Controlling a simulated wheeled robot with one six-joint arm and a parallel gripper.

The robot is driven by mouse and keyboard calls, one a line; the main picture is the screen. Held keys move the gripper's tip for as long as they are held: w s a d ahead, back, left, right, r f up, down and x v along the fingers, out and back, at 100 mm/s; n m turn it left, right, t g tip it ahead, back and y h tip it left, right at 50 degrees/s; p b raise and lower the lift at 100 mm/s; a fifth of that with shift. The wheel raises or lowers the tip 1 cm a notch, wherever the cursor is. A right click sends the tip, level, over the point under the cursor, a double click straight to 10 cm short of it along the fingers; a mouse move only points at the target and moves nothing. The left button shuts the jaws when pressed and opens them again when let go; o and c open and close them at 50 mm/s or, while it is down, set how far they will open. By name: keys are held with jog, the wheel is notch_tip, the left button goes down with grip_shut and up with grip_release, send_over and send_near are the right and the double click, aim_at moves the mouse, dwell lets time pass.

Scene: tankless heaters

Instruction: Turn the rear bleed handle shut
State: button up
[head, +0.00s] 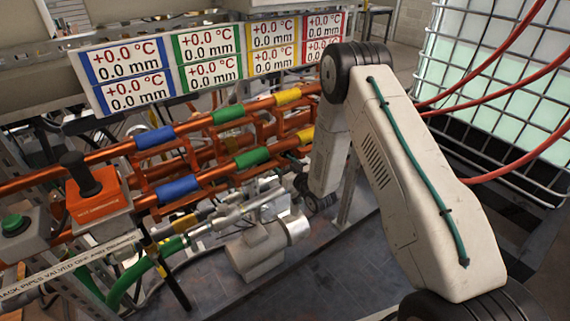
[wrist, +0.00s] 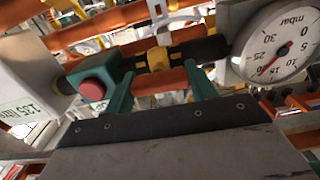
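In the wrist view my gripper (wrist: 160,68) has two dark green fingers set well apart, with an empty gap between them. A small yellow fitting (wrist: 158,58) on a dark horizontal pipe lies just beyond the gap, roughly centred between the fingertips. I cannot tell whether this fitting is the rear bleed handle, nor whether the fingers touch anything. In the head view my arm reaches down beside the orange pipework (head: 190,150), and its gripper end is mostly hidden or too small to make out.
A round mbar gauge (wrist: 278,45) is close to the right finger. A green block with a red button (wrist: 93,90) is close to the left finger. Display panels (head: 210,60) stand behind the pipes. Red hoses (head: 500,55) and a caged tank (head: 490,80) are at right.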

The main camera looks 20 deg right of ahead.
jog(key=shift+d, duration=0.3)
jog(key=shift+a, duration=0.15)
jog(key=shift+m, duration=0.3)
jog(key=m, duration=0.7)
jog(key=shift+m, duration=0.3)
jog(key=m, duration=0.8)
jog(key=shift+m, duration=0.3)
